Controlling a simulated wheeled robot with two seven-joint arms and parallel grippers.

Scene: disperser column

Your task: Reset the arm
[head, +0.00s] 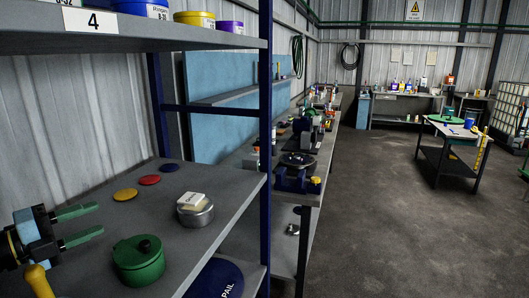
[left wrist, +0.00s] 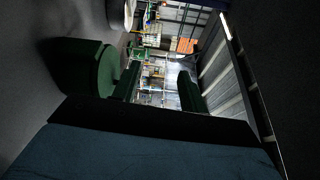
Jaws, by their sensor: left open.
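My left gripper (head: 100,221) comes in from the left edge of the head view, over the grey shelf (head: 225,212). Its two green fingers are apart with nothing between them. In the left wrist view its fingers (left wrist: 160,90) also stand apart, with the far room seen through the gap. A green lidded pot (head: 138,262) with a black knob stands on the shelf to the right of and nearer than the fingers, apart from them. A green pot also shows at the left of the wrist view (left wrist: 84,68). My right gripper is not seen.
A round metal tin (head: 195,213) with a white labelled block (head: 191,198) on top stands beyond the pot. Yellow (head: 125,194), red (head: 149,180) and blue (head: 169,168) discs lie behind. An upper shelf (head: 170,38) overhangs; a blue post (head: 266,130) borders the shelf. A yellow handle (head: 39,281) is at lower left.

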